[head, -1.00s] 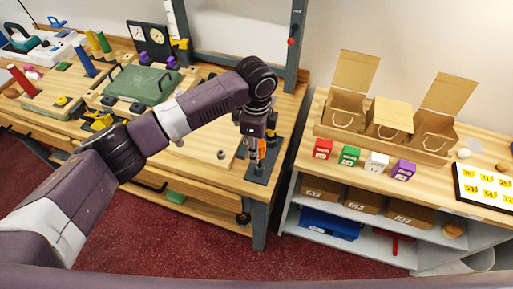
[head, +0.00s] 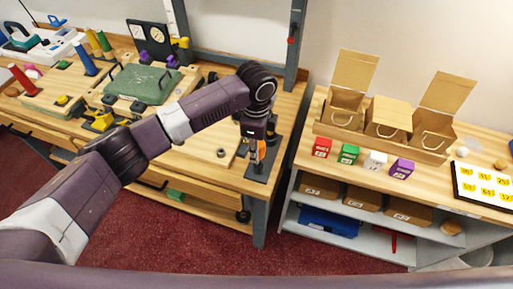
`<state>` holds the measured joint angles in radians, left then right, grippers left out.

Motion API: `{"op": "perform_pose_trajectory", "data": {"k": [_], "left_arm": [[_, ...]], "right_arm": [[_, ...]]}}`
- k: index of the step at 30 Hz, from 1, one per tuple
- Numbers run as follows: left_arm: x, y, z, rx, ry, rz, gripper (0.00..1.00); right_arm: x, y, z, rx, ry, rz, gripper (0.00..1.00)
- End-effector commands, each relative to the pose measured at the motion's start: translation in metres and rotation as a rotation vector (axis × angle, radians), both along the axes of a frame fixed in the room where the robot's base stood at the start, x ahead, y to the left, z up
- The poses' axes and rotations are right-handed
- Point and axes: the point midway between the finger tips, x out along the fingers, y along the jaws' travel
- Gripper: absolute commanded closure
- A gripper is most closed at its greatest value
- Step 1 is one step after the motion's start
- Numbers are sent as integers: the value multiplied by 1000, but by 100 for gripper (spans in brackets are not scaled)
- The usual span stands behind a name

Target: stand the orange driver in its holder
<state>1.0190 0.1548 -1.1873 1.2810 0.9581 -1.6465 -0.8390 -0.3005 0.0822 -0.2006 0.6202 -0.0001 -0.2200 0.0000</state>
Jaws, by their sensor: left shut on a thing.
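My left gripper (head: 257,142) points down at the right end of the wooden workbench. It is shut on the orange driver (head: 261,149), of which only a small orange part shows beside the fingers. Below it is a dark grey holder plate (head: 257,178) near the bench's right edge. The driver looks upright over the holder. I cannot tell how deep the driver sits in it, as the gripper and its small size hide the contact. My right gripper is not in view.
A green case (head: 142,84), coloured pegs and gauges (head: 151,32) stand on the left of the bench (head: 205,155). A grey post (head: 296,40) rises behind the gripper. A second counter at right holds small coloured boxes (head: 348,154) and open cartons (head: 437,125).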

Motion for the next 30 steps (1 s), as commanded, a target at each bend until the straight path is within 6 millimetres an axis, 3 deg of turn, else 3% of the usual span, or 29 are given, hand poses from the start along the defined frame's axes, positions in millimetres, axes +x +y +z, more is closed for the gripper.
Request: {"op": "perform_pose_trajectory", "data": {"k": [30], "left_arm": [[0, 0, -15, 0, 0, -1, 100]], "right_arm": [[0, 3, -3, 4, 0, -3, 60]]}}
